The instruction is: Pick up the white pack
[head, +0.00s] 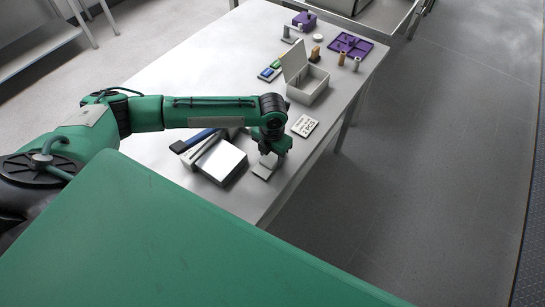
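My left arm reaches in from the left over the table. My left gripper (268,160) points down near the table's right edge. A small flat pale piece (262,171) shows right at its fingertips; it may be the white pack, but I cannot tell whether the fingers hold it or only stand over it. The fingers are small and partly hidden by the wrist, so their opening is unclear. A larger block with a bright white top (222,161) lies to the left of the gripper, apart from it. My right gripper is out of view.
A white card with black print (304,126) lies beyond the gripper. An open grey box (308,86) with raised lid stands behind it. Farther back are a purple tray (350,45), a purple box (305,20) and small cylinders. A blue-and-black bar (194,140) lies left.

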